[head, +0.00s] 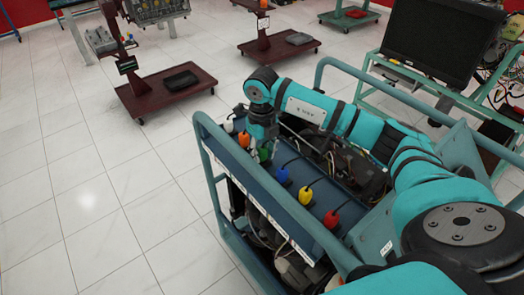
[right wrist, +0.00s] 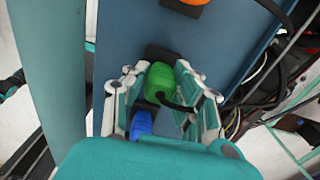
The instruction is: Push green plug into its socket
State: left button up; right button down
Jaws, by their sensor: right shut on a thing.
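The green plug (head: 264,155) is at the blue panel of the engine stand, in a row with other coloured plugs. My right gripper (head: 262,138) reaches down over it from above. In the right wrist view the green plug (right wrist: 161,82) sits between the fingers of my right gripper (right wrist: 160,72), which are shut on it. A black cable leaves the plug. A dark square socket (right wrist: 160,54) shows at its far end, against the panel; I cannot tell how deep the plug sits. My left gripper is not in view.
A blue plug (head: 282,174), a yellow plug (head: 305,196) and a red plug (head: 331,218) follow to the right on the panel (head: 215,145). An orange plug (head: 244,139) and a white plug (head: 228,125) are on the left. Engine parts and loose cables lie behind.

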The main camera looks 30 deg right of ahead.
aim_at(262, 147)
jog(key=shift+f+b, duration=0.6)
jog(key=shift+b, duration=0.05)
dwell(2.0)
jog(key=c, duration=1)
grip_release()
notch_tip(262, 147, up, 12)
jog(key=shift+r, duration=0.1)
